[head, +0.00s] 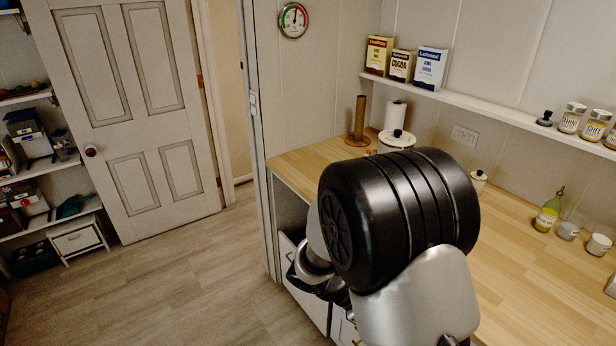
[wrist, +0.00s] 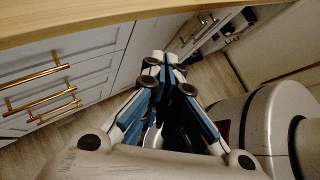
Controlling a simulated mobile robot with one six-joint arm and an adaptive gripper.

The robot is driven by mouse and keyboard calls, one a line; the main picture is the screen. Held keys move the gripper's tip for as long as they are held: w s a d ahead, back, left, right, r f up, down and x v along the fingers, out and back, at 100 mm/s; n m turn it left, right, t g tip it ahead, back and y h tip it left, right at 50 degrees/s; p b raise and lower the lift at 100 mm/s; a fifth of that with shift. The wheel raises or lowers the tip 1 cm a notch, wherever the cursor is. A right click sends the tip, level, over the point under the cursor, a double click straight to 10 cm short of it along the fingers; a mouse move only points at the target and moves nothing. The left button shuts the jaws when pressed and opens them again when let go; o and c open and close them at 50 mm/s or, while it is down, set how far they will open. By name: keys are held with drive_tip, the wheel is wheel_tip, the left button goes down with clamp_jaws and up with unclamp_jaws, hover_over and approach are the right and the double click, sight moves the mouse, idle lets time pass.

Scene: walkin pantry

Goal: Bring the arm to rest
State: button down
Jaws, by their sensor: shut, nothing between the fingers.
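My gripper (wrist: 165,62) shows in the wrist view. Its white and blue fingers come together at the tips and are shut, with nothing between them. It points down past the front of the counter, with cabinet drawers to its left and the wood floor beyond. In the head view my arm is bent in front of the counter (head: 540,268), with its large black joint covering part of the worktop. The gripper itself is hidden in that view.
Drawers with brass handles (wrist: 40,76) are close left of the gripper. Boxes (head: 430,68) stand on the wall shelf. The floor (head: 190,270) at left is clear.

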drive_tip(key=s+a+r+m+t+y, duration=0.3)
drive_tip(key=s+r+m+y, duration=0.2)
drive_tip(key=r+m, duration=0.3)
drive_tip(key=s+a+r+m+t+y, duration=0.3)
drive_tip(key=s+r+m+y, duration=0.3)
drive_tip(key=m, duration=0.4)
drive_tip(key=shift+s+a+r+t, duration=0.3)
drive_tip(key=shift+s+r+t, duration=0.5)
drive_tip(key=shift+s, duration=0.4)
drive_tip(key=shift+d, duration=0.1)
